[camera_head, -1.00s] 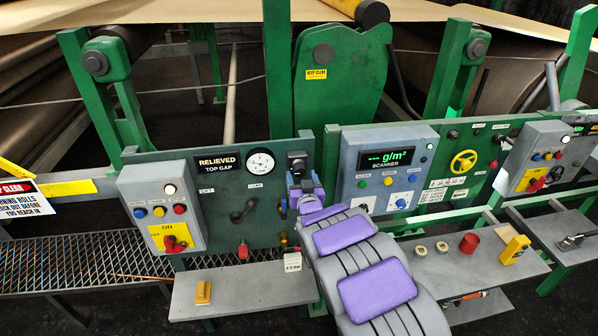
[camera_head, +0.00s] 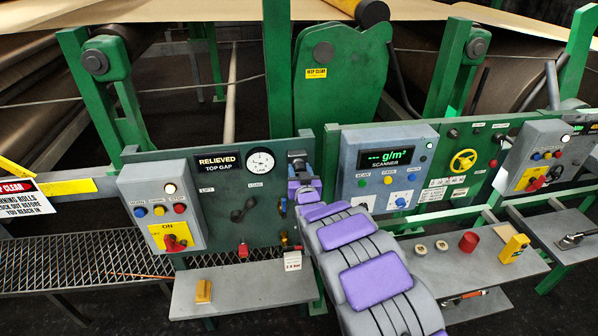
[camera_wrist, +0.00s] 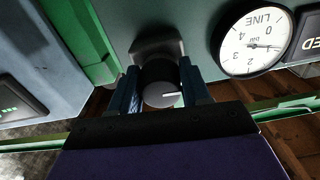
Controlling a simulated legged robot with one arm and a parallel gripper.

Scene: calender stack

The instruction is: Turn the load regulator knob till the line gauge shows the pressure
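The load regulator knob (camera_wrist: 160,88) is dark with a grey face and a white mark pointing right in the wrist view. My gripper (camera_wrist: 160,100) has one finger on each side of it, close against its sides; it looks shut on the knob. In the head view my gripper (camera_head: 302,182) is by the knob at the panel's right edge, partly hidden by my arm. The line gauge (camera_head: 261,161) is a round white dial left of the knob. In the wrist view the gauge (camera_wrist: 255,42) is rotated; its needle lies toward the right, and its exact reading is unclear.
The green panel (camera_head: 222,213) carries a dark lever (camera_head: 242,211) and a red valve (camera_head: 243,250). A grey scanner box (camera_head: 388,170) stands close on the right. Shelves below hold a yellow block (camera_head: 203,291) and a red cylinder (camera_head: 468,242).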

